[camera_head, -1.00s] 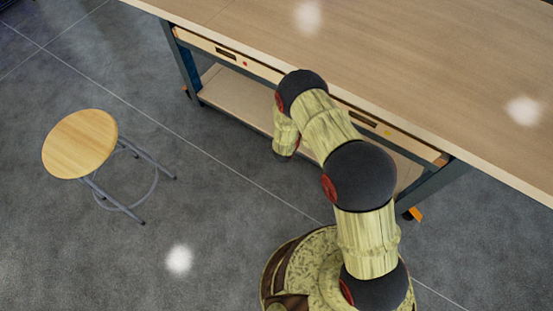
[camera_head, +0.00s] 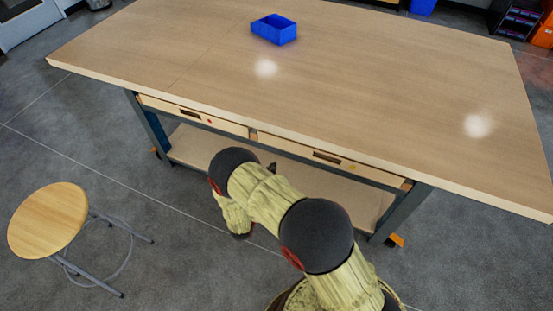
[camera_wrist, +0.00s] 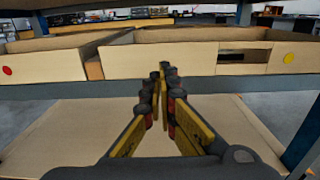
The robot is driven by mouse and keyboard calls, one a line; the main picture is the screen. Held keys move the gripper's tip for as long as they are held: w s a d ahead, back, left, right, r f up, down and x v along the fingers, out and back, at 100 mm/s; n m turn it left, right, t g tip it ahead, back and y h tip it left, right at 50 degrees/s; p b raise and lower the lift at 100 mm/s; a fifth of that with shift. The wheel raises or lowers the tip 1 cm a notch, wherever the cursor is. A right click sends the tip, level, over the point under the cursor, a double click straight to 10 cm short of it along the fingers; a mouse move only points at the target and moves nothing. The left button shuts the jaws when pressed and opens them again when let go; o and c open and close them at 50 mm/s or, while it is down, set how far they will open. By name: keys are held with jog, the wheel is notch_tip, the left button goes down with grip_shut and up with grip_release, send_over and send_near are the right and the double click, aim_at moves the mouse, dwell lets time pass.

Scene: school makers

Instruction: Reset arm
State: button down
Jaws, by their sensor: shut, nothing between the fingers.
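My gripper (camera_wrist: 164,72) shows in the wrist view with its two black and yellow fingers closed together at the tips and nothing between them. It points toward the drawer fronts under the workbench, above the lower shelf (camera_wrist: 60,130). In the head view my arm is bent beside the front of the workbench (camera_head: 330,90), below its top. The gripper itself is mostly hidden there behind the arm.
A blue bin (camera_head: 285,33) stands on the otherwise clear benchtop. Two wooden drawers, left (camera_head: 225,124) and right (camera_head: 290,148), sit under the top. A round wooden stool (camera_head: 48,218) stands on the left. Grey floor between stool and bench is free.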

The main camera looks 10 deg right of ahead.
jog(key=shift+v, duration=1)
jog(key=shift+f, duration=0.15)
